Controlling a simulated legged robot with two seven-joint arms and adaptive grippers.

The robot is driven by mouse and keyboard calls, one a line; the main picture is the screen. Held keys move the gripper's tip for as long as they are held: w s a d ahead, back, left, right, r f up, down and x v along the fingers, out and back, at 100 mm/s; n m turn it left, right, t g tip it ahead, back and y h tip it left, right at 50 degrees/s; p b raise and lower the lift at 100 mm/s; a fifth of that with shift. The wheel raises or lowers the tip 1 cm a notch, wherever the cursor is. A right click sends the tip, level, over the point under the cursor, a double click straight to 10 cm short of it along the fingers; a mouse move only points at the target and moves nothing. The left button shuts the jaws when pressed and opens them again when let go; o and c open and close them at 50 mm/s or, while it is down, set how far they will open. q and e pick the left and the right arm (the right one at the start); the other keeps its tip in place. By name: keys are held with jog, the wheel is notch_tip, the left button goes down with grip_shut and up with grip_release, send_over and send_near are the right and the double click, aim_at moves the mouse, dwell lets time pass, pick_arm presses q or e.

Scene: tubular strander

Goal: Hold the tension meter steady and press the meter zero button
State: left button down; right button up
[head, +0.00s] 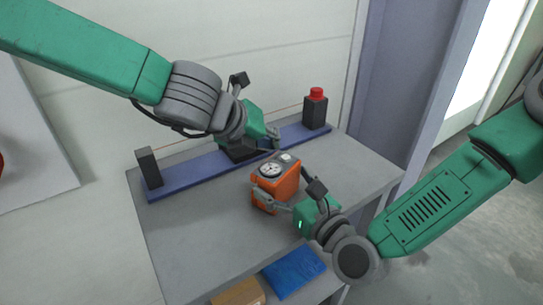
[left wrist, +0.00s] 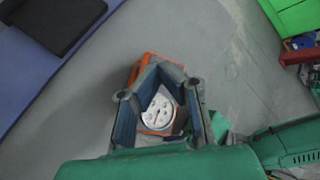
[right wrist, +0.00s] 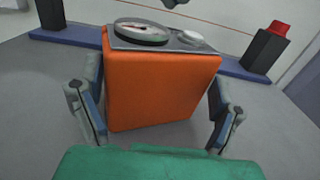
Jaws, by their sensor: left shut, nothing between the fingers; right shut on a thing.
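The orange tension meter (head: 275,192) stands upright on the grey table, with a round white dial (head: 271,169) and a smaller pale round button (head: 287,157) on its dark top plate. My right gripper (head: 282,184) is shut on the meter's sides; the right wrist view shows the orange body (right wrist: 160,85) between its fingers and the button (right wrist: 191,38) on top. My left gripper (head: 274,142) is shut and empty, above and behind the meter. In the left wrist view, the dial (left wrist: 158,112) shows between its fingers, which hide the button.
A blue rail (head: 190,179) runs along the table's back, with a dark post (head: 148,168) at left and a red-topped dark post (head: 315,108) at right. A blue bin (head: 293,270) and a tan box (head: 238,293) lie below the front edge. The table's left is clear.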

pick_arm(q)
jog(key=shift+r, duration=0.15)
pick_arm(e)
jog(key=shift+d, duration=0.1)
pick_arm(q)
jog(key=shift+r, duration=2.4)
